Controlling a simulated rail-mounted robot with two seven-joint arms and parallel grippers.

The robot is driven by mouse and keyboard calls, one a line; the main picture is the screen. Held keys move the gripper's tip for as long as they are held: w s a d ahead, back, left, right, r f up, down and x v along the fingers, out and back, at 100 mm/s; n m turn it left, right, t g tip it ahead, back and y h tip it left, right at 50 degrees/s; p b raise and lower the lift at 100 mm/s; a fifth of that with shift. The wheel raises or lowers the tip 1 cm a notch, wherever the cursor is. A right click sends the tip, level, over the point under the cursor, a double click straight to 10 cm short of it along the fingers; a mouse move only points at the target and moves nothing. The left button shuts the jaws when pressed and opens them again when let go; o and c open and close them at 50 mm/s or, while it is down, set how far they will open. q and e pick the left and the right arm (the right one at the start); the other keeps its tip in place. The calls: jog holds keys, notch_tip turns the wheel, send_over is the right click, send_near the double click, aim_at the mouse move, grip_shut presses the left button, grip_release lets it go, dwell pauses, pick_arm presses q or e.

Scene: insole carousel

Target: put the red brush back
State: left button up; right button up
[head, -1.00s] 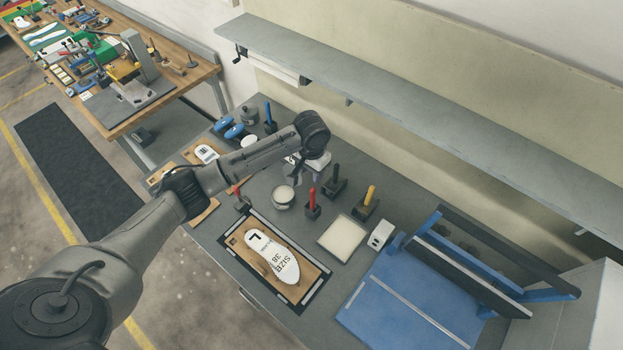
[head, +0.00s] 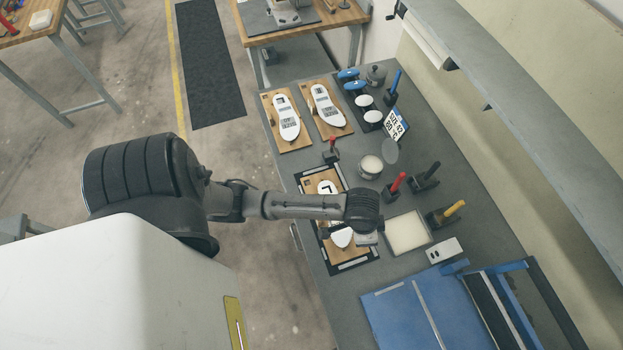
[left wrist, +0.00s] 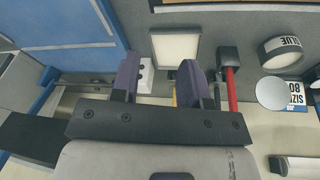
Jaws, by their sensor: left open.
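One red-handled tool (head: 397,185) stands upright in a dark block on the bench, among other handled tools. A second, shorter red handle (head: 332,146) stands on a dark base at the far edge of the black-framed board. I cannot tell which one is the red brush. My left gripper (left wrist: 157,78) is open and empty; its purple fingers point over the bench. In the head view my wrist hides its fingertips, above the right side of the framed insole board (head: 355,262). A red handle with a black block (left wrist: 230,85) shows right of the fingers, apart from them.
A black handle (head: 428,172), a yellow handle (head: 450,211) and a blue handle (head: 393,84) stand in dark blocks. A glue jar (head: 370,167), a pale square pad (head: 407,233), a white box (head: 444,250) and a blue press (head: 420,310) crowd the bench. A shelf (head: 520,130) overhangs the back.

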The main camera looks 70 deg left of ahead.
pick_arm(q)
jog(key=s+a+r+n+t+y, duration=0.1)
jog(key=s+r, duration=0.2)
jog(key=s, duration=1.1)
jog(key=shift+s+a, duration=0.25)
jog(key=shift+a, duration=0.15)
jog(key=shift+d, duration=0.15)
